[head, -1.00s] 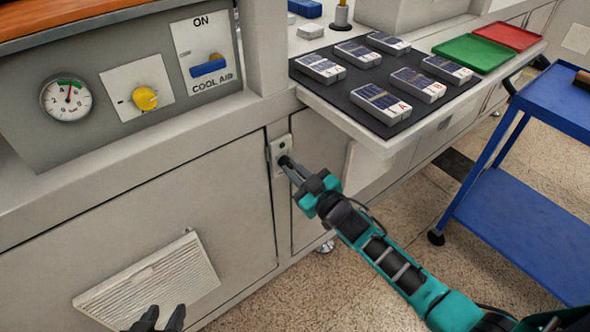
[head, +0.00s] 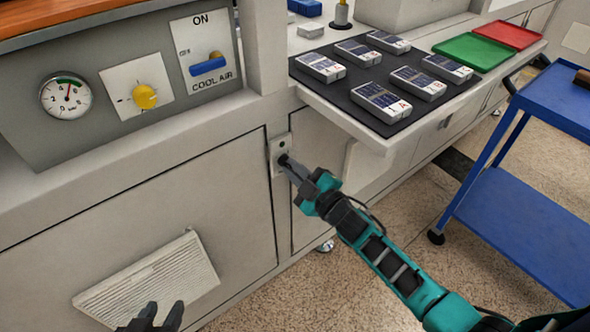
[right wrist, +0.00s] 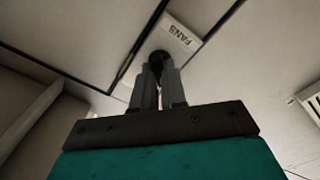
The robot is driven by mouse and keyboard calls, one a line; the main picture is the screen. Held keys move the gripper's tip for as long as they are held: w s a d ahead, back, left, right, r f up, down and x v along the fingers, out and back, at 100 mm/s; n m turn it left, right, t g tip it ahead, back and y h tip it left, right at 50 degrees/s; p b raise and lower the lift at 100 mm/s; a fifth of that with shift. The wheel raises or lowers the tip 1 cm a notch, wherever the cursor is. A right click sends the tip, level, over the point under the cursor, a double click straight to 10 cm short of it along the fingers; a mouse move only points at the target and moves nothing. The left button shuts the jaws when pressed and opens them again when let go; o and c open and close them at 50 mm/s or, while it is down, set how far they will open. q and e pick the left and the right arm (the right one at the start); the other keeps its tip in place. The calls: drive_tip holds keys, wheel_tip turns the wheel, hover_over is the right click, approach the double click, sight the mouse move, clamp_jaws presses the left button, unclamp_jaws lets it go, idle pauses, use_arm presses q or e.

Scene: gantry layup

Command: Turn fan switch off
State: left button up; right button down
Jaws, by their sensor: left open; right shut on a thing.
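The fan switch plate (head: 279,148) is a small light plate on the cabinet front, below the counter edge. In the right wrist view its label reads FANS (right wrist: 176,32). A dark round knob (right wrist: 158,58) sits on the plate, between my right fingertips. My right gripper (head: 286,161) is shut on this knob; the fingers hide much of it, so its setting cannot be told. My left gripper (head: 158,318) is open and empty at the bottom edge of the head view, in front of the vent grille.
A control panel (head: 120,135) with gauge, yellow knob and blue COOL AIR lever is at upper left. A slatted vent (head: 150,280) is below. A black mat (head: 375,75) holds several cells. A blue cart (head: 530,215) stands at right.

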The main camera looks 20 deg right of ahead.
drive_tip(key=c, duration=1.3)
unclamp_jaws()
use_arm(q)
drive_tip(key=shift+s+d, duration=0.1)
drive_tip(key=shift+s, duration=0.1)
use_arm(e)
drive_tip(key=shift+o, duration=0.6)
use_arm(q)
drive_tip(key=shift+a+r+p, duration=0.25)
drive_tip(key=shift+a+p, duration=0.2)
drive_tip(key=shift+p, duration=0.4)
use_arm(e)
drive_tip(key=v, duration=1.3)
use_arm(q)
drive_tip(key=shift+s, duration=0.1)
